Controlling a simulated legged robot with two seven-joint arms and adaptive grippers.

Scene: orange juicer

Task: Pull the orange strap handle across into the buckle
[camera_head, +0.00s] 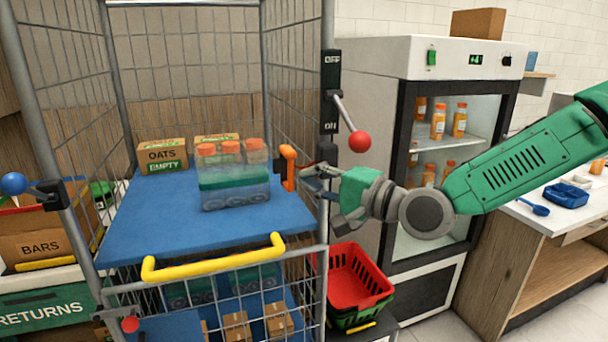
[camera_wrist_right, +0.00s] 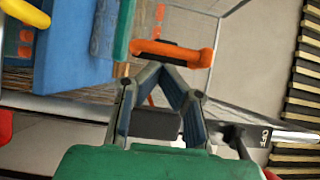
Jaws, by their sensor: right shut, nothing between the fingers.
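The orange strap handle (camera_head: 289,167) stands upright at the right side of the cage cart, just right of a pack of orange-capped bottles (camera_head: 234,188) on the blue shelf (camera_head: 140,222). It also shows in the right wrist view (camera_wrist_right: 172,52), just beyond my fingertips. My right gripper (camera_head: 308,174) reaches in from the right past the cart's post. In the wrist view its fingers (camera_wrist_right: 166,72) converge at the tips beside the handle, with nothing held. A black fitting (camera_head: 48,193) with a blue ball is on the left post; I cannot tell if it is the buckle. My left gripper is not in view.
A lever with a red ball (camera_head: 359,141) sits on the OFF/ON plate just above my right gripper. A yellow bar (camera_head: 215,262) crosses the cart's front. A glass-door fridge (camera_head: 400,60) and red basket (camera_head: 352,278) stand right of the cart. Boxes (camera_head: 162,156) stand at the shelf's back.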

